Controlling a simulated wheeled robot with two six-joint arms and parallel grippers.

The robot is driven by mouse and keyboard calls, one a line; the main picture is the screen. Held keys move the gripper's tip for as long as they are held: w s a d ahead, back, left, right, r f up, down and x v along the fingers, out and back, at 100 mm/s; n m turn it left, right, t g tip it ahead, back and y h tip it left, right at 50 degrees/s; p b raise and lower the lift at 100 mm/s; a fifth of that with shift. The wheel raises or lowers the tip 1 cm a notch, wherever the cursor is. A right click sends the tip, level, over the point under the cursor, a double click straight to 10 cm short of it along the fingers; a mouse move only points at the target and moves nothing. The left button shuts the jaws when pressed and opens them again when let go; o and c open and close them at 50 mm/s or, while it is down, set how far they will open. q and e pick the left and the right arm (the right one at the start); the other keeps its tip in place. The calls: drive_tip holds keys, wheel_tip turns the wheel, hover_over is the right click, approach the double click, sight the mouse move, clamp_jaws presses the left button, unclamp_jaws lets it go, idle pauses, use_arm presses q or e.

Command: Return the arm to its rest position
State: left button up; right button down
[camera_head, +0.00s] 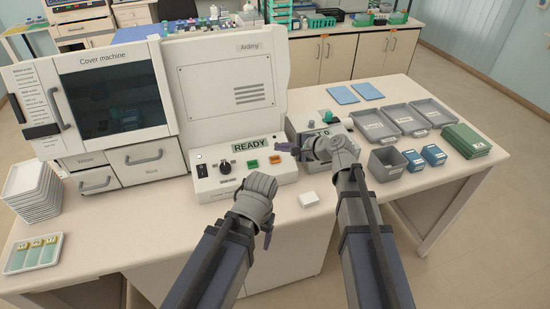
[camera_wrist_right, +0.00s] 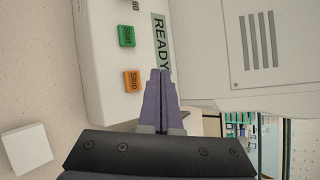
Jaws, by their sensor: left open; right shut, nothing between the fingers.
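My right gripper (camera_head: 286,148) is shut and empty. It is by the READY panel (camera_head: 250,144) of the Cover machine (camera_head: 100,90), near the orange Stop button (camera_head: 275,160). In the right wrist view its closed fingers (camera_wrist_right: 160,73) point toward the READY label (camera_wrist_right: 160,42), beside the orange Stop button (camera_wrist_right: 131,80) and the green Start button (camera_wrist_right: 127,36). I cannot tell if the fingertips touch the machine. My left gripper (camera_head: 267,238) is open and empty, low over the front of the table, its fingers partly hidden by its wrist.
A small white block (camera_head: 308,199) lies between my arms. A grey bin (camera_head: 387,165), blue boxes (camera_head: 433,156) and grey trays (camera_head: 407,119) stand at the right. A slide tray (camera_head: 34,252) and stacked white trays (camera_head: 32,190) are at the left.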

idle(0.5)
drive_tip(key=s+a+f+n+g+h, duration=0.1)
drive_tip(key=s+f+n, duration=0.1)
drive_tip(key=s+n, duration=0.1)
drive_tip(key=s+a+f+n+g+h, duration=0.1)
drive_tip(key=s+f+n+g, duration=0.1)
drive_tip(key=s, duration=0.3)
drive_tip(key=s+f+n+g+h, duration=0.1)
drive_tip(key=s+f+n+g, duration=0.1)
drive_tip(key=s+f+n, duration=0.1)
drive_tip(key=shift+s+a+f+n, duration=0.2)
drive_tip(key=shift+s+f, duration=0.05)
drive_tip(key=shift+s, duration=0.25)
drive_tip(key=shift+s+a+f+n, duration=0.2)
drive_tip(key=shift+s, duration=0.3)
drive_tip(key=s+d+f+n+g+h, duration=0.1)
drive_tip(key=s+d+f+n+h, duration=0.1)
drive_tip(key=s, duration=0.4)
drive_tip(key=s+d+f+n+g+h, duration=0.1)
drive_tip(key=s+d+n+g+h, duration=0.1)
drive_tip(key=s+d+n+h, duration=0.3)
drive_tip(key=shift+s+d+f+n+h, duration=0.2)
drive_tip(key=shift+s+f+n+h, duration=0.25)
drive_tip(key=shift+s+n, duration=0.45)
